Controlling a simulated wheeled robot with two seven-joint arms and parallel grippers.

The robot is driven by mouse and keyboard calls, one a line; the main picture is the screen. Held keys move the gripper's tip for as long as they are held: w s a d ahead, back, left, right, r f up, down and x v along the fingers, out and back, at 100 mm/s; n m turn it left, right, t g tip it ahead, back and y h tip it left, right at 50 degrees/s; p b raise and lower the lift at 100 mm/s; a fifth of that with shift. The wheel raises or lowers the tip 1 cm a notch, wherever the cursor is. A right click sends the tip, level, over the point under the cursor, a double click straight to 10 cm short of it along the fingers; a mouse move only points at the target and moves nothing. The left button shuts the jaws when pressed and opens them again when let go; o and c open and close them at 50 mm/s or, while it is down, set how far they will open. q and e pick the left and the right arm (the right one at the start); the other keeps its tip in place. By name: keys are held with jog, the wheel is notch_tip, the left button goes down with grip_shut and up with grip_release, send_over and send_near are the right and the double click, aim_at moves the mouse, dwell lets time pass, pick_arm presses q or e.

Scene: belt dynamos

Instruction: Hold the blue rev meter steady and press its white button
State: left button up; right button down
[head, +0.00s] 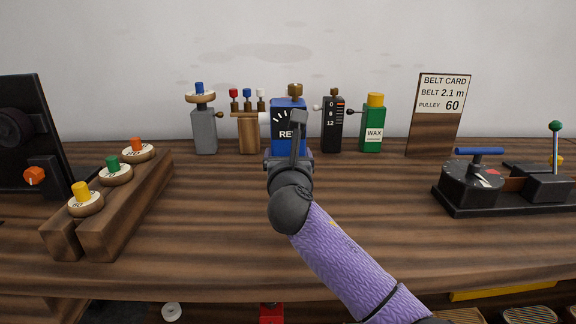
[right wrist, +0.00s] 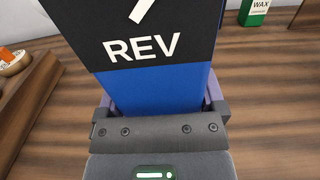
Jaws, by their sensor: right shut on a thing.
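The blue rev meter (head: 284,107) stands upright at the back of the bench, with a brass-coloured knob on top and a black dial face lettered REV. It fills the upper middle of the right wrist view (right wrist: 165,88). A white piece (head: 264,118), likely its button, shows at its left side in the head view. My right gripper (head: 289,152) is shut on the lower part of the meter, one finger at each side. My right gripper and forearm hide part of the meter's front and base. My left gripper is not in view.
A grey device (head: 204,132) and a wooden block with coloured pegs (head: 249,137) stand close left. A black counter (head: 332,130) and green wax bottle (head: 373,128) stand right. A wooden rack (head: 118,212) holds spools. A black machine (head: 473,187) sits far right.

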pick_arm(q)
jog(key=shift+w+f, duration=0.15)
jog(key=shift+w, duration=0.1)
pick_arm(e)
jog(key=shift+f, duration=0.1)
notch_tip(320, 180, down, 8)
jog(key=b, duration=0.4)
jog(key=shift+f, duration=0.25)
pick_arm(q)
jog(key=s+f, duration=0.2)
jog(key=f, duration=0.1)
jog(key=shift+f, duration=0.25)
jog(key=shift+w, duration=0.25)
pick_arm(e)
jog(key=shift+f, duration=0.45)
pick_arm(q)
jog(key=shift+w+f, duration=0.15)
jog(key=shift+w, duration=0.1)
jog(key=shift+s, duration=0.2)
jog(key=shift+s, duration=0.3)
pick_arm(e)
jog(key=shift+f, duration=0.15)
